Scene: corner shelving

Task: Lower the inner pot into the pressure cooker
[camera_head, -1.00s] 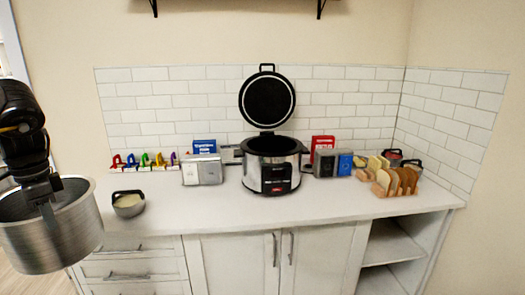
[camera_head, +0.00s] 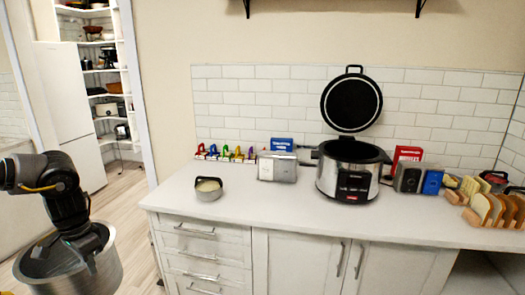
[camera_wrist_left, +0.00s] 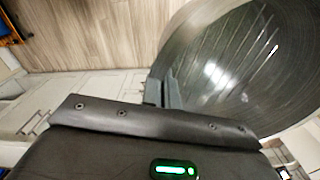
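The inner pot (camera_head: 88,275) is a large brushed-metal pot at the lower left of the head view, held off the counter over the floor. My left gripper (camera_head: 84,246) is at its rim and looks shut on the pot wall. In the left wrist view the pot's shiny round inside (camera_wrist_left: 235,65) fills the upper right, with the gripper fingers (camera_wrist_left: 165,92) at its edge. The pressure cooker (camera_head: 348,172) stands on the counter, black and silver, its round black lid (camera_head: 351,104) raised upright behind it. My right gripper does not show.
The white counter (camera_head: 250,215) has free room in front. A small bowl (camera_head: 208,188) stands near its left end. A silver toaster (camera_head: 277,168) is left of the cooker; a dark appliance (camera_head: 408,177) and bread slices (camera_head: 489,210) are right. Shelves (camera_head: 104,80) stand far back left.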

